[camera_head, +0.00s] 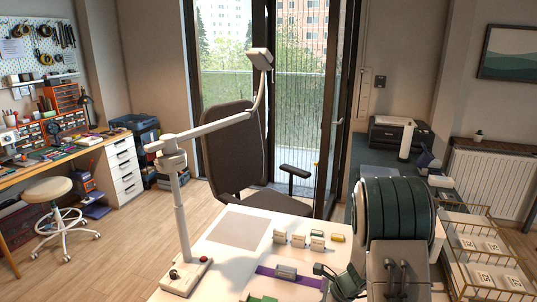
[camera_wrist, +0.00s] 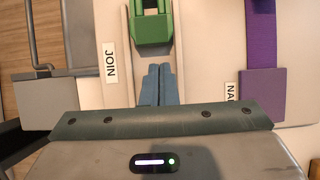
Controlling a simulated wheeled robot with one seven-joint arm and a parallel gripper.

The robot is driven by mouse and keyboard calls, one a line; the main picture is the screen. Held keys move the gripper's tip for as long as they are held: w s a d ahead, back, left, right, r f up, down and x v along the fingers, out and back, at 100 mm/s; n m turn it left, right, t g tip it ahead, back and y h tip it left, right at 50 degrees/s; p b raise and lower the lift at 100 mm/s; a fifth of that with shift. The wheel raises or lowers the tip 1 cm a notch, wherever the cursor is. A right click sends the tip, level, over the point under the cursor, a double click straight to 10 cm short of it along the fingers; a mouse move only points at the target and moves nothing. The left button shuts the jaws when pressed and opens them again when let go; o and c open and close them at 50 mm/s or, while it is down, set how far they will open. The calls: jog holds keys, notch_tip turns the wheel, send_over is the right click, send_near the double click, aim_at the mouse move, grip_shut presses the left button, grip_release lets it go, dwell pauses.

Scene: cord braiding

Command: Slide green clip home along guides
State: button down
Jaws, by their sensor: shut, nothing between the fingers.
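The green clip (camera_wrist: 152,24) shows at the top of the wrist view, partly cut off by the frame edge. It sits between two pale guides (camera_wrist: 184,45), with a "JOIN" label (camera_wrist: 110,62) beside the left one. My gripper (camera_wrist: 158,70) is shut and empty, its blue-grey fingers together in line with the channel between the guides. The fingertips are just short of the clip's near end, with a small gap showing in this view. In the head view green pieces (camera_head: 262,299) show at the bottom edge; I cannot tell which is the clip.
A purple strap (camera_wrist: 261,40) and purple block (camera_wrist: 262,95) lie right of the guides. A grey block (camera_wrist: 50,100) stands to the left. In the head view, a lamp (camera_head: 178,200) stands on the white table (camera_head: 205,262), and small blocks (camera_head: 298,241) stand near its far edge.

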jog(key=shift+w+a, duration=0.2)
jog(key=shift+a, duration=0.4)
jog(key=shift+w+a, duration=0.15)
jog(key=shift+a, duration=0.45)
dwell(0.6)
jog(key=shift+d, duration=0.2)
jog(key=shift+s+a, duration=0.1)
jog(key=shift+s, duration=0.2)
jog(key=shift+w+a, duration=0.25)
jog(key=shift+a, duration=0.55)
jog(key=shift+w+a, duration=0.25)
jog(key=shift+a, duration=0.55)
dwell(0.6)
jog(key=shift+w+a, duration=0.1)
jog(key=shift+a, duration=0.2)
jog(key=shift+w+a, duration=0.1)
jog(key=shift+a, duration=0.25)
jog(key=shift+p+v, duration=2)
jog(key=shift+v, duration=1)
jog(key=shift+d+f, duration=0.1)
